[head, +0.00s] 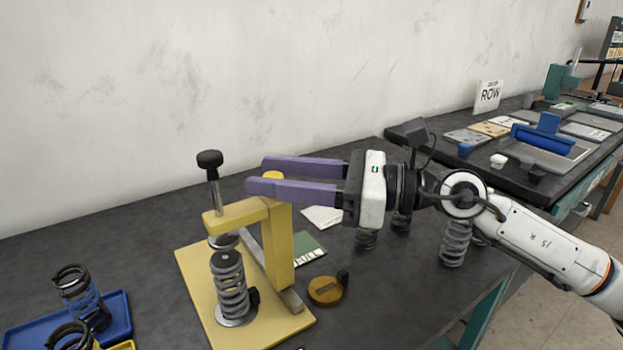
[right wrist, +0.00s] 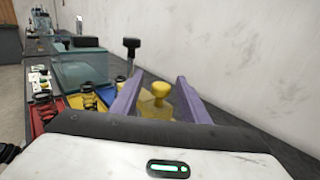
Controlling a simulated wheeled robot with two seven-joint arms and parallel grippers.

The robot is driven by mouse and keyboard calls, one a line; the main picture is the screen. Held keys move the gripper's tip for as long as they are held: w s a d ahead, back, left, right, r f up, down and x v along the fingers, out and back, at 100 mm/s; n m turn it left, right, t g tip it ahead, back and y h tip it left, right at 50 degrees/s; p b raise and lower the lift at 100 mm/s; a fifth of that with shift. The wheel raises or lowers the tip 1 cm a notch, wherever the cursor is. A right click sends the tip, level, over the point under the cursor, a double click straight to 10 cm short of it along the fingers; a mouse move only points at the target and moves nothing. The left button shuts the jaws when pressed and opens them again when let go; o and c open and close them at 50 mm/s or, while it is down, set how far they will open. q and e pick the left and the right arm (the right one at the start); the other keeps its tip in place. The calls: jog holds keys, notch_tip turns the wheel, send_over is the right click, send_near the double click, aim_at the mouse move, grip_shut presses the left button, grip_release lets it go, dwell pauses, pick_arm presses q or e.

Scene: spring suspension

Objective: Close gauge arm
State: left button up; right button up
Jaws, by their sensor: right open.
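The yellow gauge stands on a yellow base plate (head: 200,284), with an upright post (head: 279,250) and a horizontal gauge arm (head: 236,215). A black-knobbed plunger (head: 210,160) passes through the arm's left end, with a disc (head: 224,241) below it. A grey coil spring (head: 230,285) stands upright on the plate; the disc appears just above or behind its top, and I cannot tell whether they touch. My right gripper (head: 255,174) is open at post-top height. Its purple fingers lie on either side of the yellow knob (right wrist: 160,92), apparently not pressing it. My left gripper is out of view.
A blue tray (head: 122,312) with dark springs sits at front left. A round brass-coloured piece (head: 325,291) lies right of the plate. More springs (head: 456,243) stand below my right arm. A wall (head: 130,110) closes off the back. The bench's left rear is clear.

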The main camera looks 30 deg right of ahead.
jog(key=shift+s+d+f, duration=0.2)
jog(key=shift+s+d, duration=0.05)
jog(key=shift+d, duration=0.05)
pick_arm(q)
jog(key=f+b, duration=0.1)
jog(key=b, duration=0.2)
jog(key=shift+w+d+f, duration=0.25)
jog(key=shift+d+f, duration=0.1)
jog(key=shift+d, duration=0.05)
pick_arm(e)
jog(key=v, duration=0.9)
jog(key=shift+r, duration=0.2)
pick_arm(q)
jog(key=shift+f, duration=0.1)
